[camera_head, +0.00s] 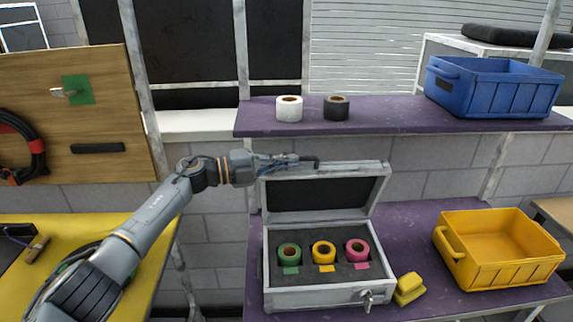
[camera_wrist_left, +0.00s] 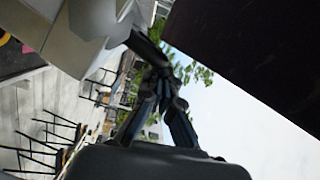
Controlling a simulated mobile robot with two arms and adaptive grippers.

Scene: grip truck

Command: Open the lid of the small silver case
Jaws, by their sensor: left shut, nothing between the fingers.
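The small silver case (camera_head: 318,297) stands on the lower purple shelf. Its lid (camera_head: 382,190) is raised, tilted a little back from upright. Inside, dark foam holds a green roll (camera_head: 289,253), a yellow roll (camera_head: 323,252) and a pink roll (camera_head: 357,250). A key (camera_head: 367,300) sticks out at the front of the case. My left gripper (camera_head: 312,161) is shut and empty at the lid's top edge, near its left half; I cannot tell if they touch. It also shows in the left wrist view (camera_wrist_left: 163,80). My right gripper is not in view.
The upper purple shelf (camera_head: 390,111) is behind and above the lid, with a white roll (camera_head: 289,108), a black roll (camera_head: 337,107) and a blue bin (camera_head: 493,88).

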